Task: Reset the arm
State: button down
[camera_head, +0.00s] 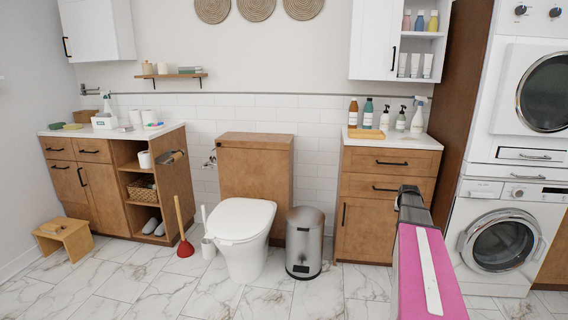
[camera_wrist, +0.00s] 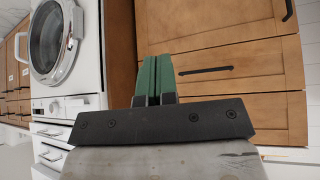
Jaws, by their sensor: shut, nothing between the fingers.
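My gripper (camera_wrist: 153,78) shows in the wrist view as two green fingers pressed together, with nothing between them. Behind the fingers are wooden cabinet fronts with dark handles; I cannot tell how far off they are. In the head view my pink and grey arm rises from the lower right edge. Its dark far end overlaps the right wooden cabinet; the fingers cannot be made out there.
The right wooden cabinet (camera_head: 385,217) carries several bottles. The washing machine (camera_head: 503,240) stands right of my arm. A metal bin (camera_head: 304,245), a toilet (camera_head: 243,225) and a red plunger (camera_head: 184,247) stand further left. Marble floor (camera_head: 130,285) is clear in front.

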jog(key=s+a+f+n+g+y, duration=0.1)
jog(key=s+a+f+g, duration=0.1)
jog(key=s+a, duration=0.7)
jog(key=s+a+f+n+g+y, duration=0.1)
jog(key=s+a+f+n+g, duration=0.1)
jog(key=s+a+f, duration=0.3)
jog(key=s+a+f+n+g+y, duration=0.1)
jog(key=s+a+f+n+g, duration=0.1)
jog(key=s+a, duration=1.1)
jog(key=a+f, duration=0.1)
jog(key=a, duration=0.8)
jog(key=shift+s+f, duration=0.25)
jog(key=shift+f, duration=0.05)
jog(key=shift+a, duration=0.1)
